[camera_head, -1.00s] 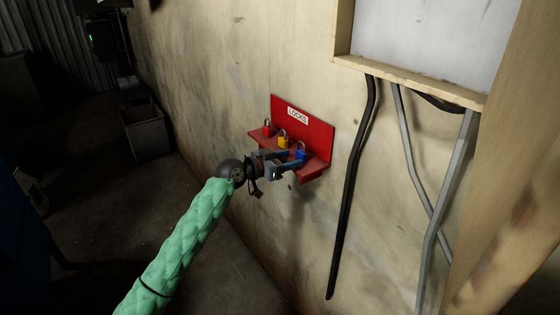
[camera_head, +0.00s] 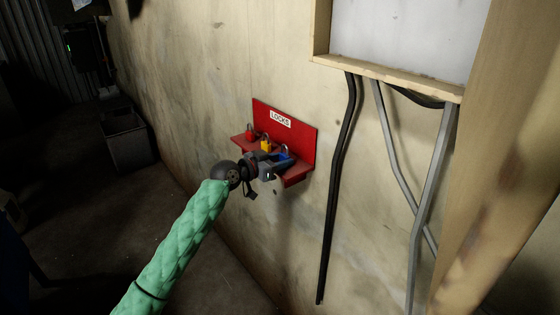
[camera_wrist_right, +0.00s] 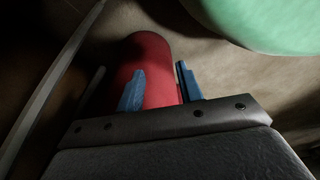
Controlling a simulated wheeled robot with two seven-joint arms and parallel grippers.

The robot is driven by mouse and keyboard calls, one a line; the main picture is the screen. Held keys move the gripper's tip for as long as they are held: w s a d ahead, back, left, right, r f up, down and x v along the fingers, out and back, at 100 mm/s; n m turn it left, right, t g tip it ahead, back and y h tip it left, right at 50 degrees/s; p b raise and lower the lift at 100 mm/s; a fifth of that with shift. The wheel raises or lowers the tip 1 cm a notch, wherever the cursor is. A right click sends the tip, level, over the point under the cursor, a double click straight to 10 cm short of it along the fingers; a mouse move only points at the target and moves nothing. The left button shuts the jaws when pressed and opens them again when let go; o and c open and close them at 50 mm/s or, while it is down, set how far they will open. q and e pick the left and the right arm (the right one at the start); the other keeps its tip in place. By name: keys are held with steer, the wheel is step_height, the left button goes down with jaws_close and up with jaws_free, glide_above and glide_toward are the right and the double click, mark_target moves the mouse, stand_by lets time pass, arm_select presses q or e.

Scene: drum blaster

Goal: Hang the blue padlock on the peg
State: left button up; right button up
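The blue padlock (camera_head: 284,154) stands at the right end of the red lock shelf (camera_head: 299,137) on the wall, shackle upward. Its lower part is partly hidden by my left gripper. My left gripper (camera_head: 278,166) is at the shelf's front edge, right at the blue padlock; its fingers look spread apart, and I cannot tell whether they touch it. My right gripper (camera_wrist_right: 161,88) shows in the right wrist view with its two blue fingers apart. A red rounded object (camera_wrist_right: 150,62) shows behind and between them, with no clear grip on it. I cannot make out the peg.
A red padlock (camera_head: 250,134) and a yellow padlock (camera_head: 266,144) stand on the shelf left of the blue one. Black cables (camera_head: 337,190) and grey conduits (camera_head: 428,210) run down the wall to the right. A grey bin (camera_head: 128,140) stands at the left.

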arm_select(q)
steer(key=shift+r, duration=0.55)
steer(key=shift+f+v, duration=0.15)
steer(key=shift+v, duration=1)
steer(key=shift+f+v, duration=0.15)
steer(key=shift+v, duration=1)
steer(key=b, duration=0.2)
glide_toward(282, 157)
steer(key=shift+s+a+f, duration=0.25)
steer(key=shift+s+a, duration=0.7)
steer(key=shift+a, duration=0.2)
arm_select(e)
steer(key=shift+w+f, duration=0.5)
steer(key=shift+f, duration=0.3)
